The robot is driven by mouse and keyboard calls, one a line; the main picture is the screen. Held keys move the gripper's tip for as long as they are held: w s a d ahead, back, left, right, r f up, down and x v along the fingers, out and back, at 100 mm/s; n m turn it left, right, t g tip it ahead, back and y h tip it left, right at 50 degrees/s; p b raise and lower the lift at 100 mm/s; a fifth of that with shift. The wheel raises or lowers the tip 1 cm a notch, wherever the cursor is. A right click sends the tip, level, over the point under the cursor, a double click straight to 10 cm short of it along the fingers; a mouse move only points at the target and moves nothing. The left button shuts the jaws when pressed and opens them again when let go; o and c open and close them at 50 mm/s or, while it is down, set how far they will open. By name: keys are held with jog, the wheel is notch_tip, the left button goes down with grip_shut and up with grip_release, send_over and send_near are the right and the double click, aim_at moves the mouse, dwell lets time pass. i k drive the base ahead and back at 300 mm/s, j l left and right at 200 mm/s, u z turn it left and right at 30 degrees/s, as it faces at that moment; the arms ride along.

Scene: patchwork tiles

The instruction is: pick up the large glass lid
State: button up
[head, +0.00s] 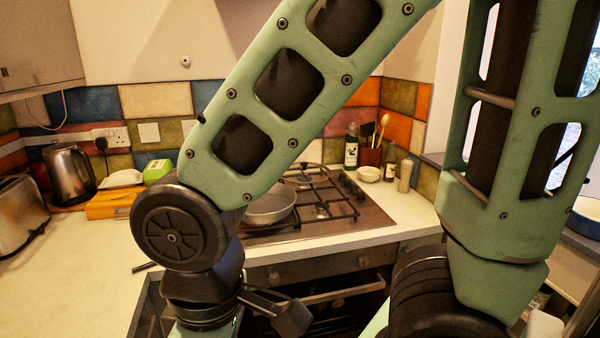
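I cannot make out a large glass lid for certain in the head view. A shallow metal pan (272,207) sits on the front left of the gas hob (345,222), partly hidden behind my arm. A dim round shape lies on the hob behind the pan; I cannot tell whether it is a burner or a lid. My arm crosses the middle of the view and bends down at the left.
A toaster (20,213), kettle (70,173) and wooden box (112,204) stand at the left. The counter (70,275) before them is mostly clear. Bottles and a utensil holder (370,156) stand behind the hob. The oven front (335,278) is below it.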

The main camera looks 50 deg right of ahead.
aim_at(299, 171)
jog(key=z, duration=0.8)
